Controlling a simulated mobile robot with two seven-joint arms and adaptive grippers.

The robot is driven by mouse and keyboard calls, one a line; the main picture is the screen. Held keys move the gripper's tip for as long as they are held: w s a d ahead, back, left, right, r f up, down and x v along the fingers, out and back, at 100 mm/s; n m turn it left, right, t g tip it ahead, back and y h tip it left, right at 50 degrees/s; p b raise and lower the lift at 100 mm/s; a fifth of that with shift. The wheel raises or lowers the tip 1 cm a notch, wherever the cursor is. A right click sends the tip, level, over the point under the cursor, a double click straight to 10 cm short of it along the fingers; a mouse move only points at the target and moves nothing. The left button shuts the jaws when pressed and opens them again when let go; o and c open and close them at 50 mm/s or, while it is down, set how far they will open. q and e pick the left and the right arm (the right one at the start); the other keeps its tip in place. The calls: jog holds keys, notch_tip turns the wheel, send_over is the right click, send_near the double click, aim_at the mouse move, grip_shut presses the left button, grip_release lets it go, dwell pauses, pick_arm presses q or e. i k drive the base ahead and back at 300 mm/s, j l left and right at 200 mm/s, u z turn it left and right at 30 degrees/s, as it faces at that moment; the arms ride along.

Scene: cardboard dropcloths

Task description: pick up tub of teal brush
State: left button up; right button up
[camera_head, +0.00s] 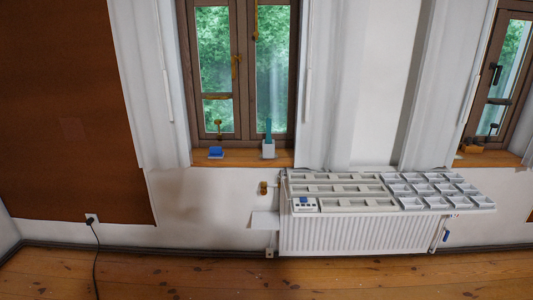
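A small white tub (268,150) stands upright on the wooden window sill, near the sill's right end. A teal brush (268,130) stands in it with its upper part rising above the rim, in front of the window glass. What else is inside the tub is hidden. Neither of my grippers shows in the head view, and nothing touches the tub.
A blue item (215,153) sits left on the same sill (240,158). Below and right, a white radiator (360,236) carries grey compartment trays (340,190). A black cable (97,262) hangs from a wall socket at left. The wooden floor (190,276) in front is clear.

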aim_at(268, 149)
jog(key=i+z, duration=0.1)
jog(key=i, duration=0.4)
jog(key=i+j+z, duration=0.1)
jog(key=z, duration=0.65)
jog(key=i+j+z, duration=0.15)
jog(key=j+z, duration=0.5)
jog(key=j, duration=0.25)
jog(key=i+j+z, duration=0.1)
jog(key=j, duration=0.4)
jog(key=i+j+z, duration=0.15)
jog(key=j, duration=0.35)
